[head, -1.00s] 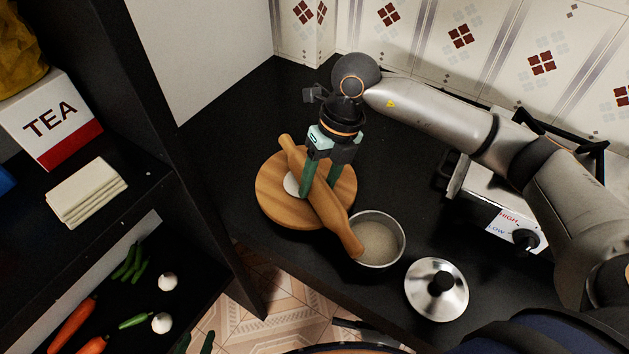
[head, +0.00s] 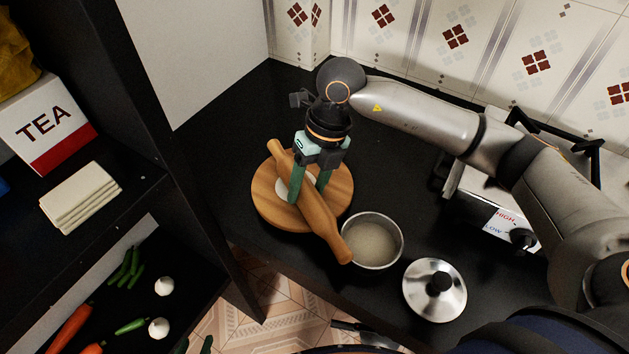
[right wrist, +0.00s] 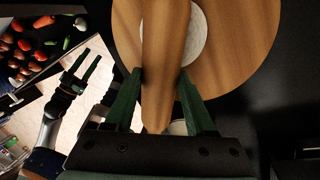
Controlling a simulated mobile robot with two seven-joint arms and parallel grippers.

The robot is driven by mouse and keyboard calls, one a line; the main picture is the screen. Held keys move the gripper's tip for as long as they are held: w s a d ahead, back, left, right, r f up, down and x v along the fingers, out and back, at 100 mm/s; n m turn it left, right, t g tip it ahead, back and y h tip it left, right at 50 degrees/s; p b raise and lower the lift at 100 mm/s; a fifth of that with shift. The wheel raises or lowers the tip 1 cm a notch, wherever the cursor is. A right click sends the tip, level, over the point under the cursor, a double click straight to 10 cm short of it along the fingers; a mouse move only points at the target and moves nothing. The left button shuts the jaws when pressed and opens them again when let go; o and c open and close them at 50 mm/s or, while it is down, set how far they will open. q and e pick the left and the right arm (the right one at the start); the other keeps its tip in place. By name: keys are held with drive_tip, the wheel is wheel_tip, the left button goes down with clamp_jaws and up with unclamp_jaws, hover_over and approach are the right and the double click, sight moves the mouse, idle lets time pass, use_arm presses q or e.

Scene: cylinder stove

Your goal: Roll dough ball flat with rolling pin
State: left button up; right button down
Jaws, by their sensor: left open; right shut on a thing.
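The wooden rolling pin (head: 310,205) lies slanted across the round wooden board (head: 342,197). My right gripper (head: 308,190) is shut on the pin's middle from above, with a green finger on each side; in the right wrist view the pin (right wrist: 165,45) runs between them. The dough (head: 282,186) is a pale round shape on the board, partly hidden under the pin; it looks like a wide disc (right wrist: 196,38) in the right wrist view. My left gripper (right wrist: 88,56) is open and empty, away from the board, at the left of the right wrist view.
A metal pot (head: 373,241) with pale contents stands right beside the pin's near end. Its lid (head: 435,290) lies on the black counter. A stove (head: 490,205) stands to the right. A dark shelf (head: 190,200) with vegetables stands close on the left.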

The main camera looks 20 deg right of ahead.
drive_tip(key=shift+a, duration=0.15)
drive_tip(key=shift+d+f, duration=0.2)
drive_tip(key=shift+d, duration=0.55)
drive_tip(key=shift+w+d, duration=0.15)
drive_tip(key=shift+d, duration=0.75)
drive_tip(key=shift+a+r, duration=0.15)
drive_tip(key=shift+a, duration=1.5)
drive_tip(key=shift+d+b, duration=0.35)
drive_tip(key=shift+d, duration=1.3)
drive_tip(key=shift+a, duration=0.85)
